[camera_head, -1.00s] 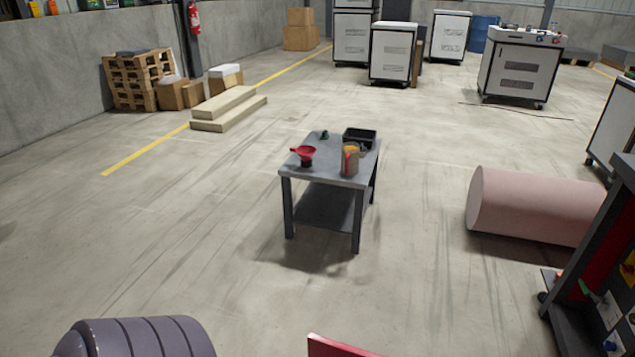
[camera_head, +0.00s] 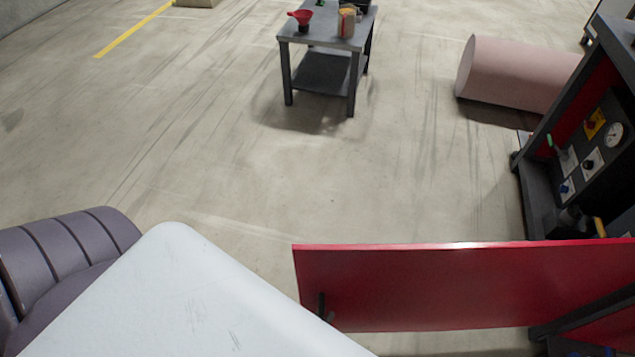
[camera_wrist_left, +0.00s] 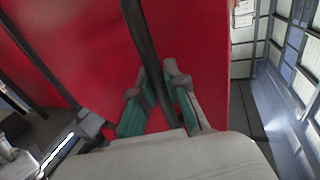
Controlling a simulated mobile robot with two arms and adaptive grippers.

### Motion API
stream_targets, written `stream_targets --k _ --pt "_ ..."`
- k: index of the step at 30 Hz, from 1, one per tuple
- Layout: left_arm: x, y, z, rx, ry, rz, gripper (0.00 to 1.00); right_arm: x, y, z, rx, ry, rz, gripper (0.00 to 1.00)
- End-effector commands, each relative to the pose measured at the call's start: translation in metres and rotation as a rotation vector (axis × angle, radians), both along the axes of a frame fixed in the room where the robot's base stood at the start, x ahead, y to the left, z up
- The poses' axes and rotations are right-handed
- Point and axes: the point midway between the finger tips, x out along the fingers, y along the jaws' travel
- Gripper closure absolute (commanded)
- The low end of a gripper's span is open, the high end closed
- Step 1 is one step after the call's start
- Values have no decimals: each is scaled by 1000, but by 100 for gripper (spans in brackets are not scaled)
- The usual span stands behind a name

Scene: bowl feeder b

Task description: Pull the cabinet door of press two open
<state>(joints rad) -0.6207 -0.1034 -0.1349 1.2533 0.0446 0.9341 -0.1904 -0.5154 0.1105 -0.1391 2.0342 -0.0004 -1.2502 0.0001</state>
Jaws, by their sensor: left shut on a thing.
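A red cabinet door (camera_head: 430,285) stands out from the dark-framed press (camera_head: 560,150) at the right of the head view. Its free edge points left, with a clear opening angle. A dark handle (camera_head: 322,305) sits near that edge, partly hidden by my pale left arm. In the left wrist view the red door (camera_wrist_left: 205,40) fills the middle, with the dark handle bar (camera_wrist_left: 140,35) running down between the green-padded fingers. My left gripper (camera_wrist_left: 160,100) is shut on this handle. In the head view its fingers are hidden behind the arm. My right gripper is not in view.
The press carries a gauge (camera_head: 613,133) and knobs. A small grey table (camera_head: 330,75) with a red funnel (camera_head: 300,18) stands further off. A pink cylinder (camera_head: 525,75) lies on the floor at the upper right. The floor between door and table is clear.

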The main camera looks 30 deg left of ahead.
Motion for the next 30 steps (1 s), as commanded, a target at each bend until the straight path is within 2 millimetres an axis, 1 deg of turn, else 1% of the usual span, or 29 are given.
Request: stream_targets --k 1,9,10,14,24,26,29,30 --pt "-2 4 -1 5 2 5 100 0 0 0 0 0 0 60" --pt "-2 4 -1 5 3 5 100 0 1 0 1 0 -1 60" --pt "-2 4 -1 5 3 6 82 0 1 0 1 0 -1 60" --pt "-2 3 -1 4 3 4 61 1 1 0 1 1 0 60" --pt "-3 1 -1 1 2 1 61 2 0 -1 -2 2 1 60" --pt "-8 1 -1 1 3 1 61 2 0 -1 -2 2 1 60" --pt "-23 1 -1 1 5 1 61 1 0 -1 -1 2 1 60" --pt "-31 1 -1 1 6 1 61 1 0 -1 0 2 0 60"
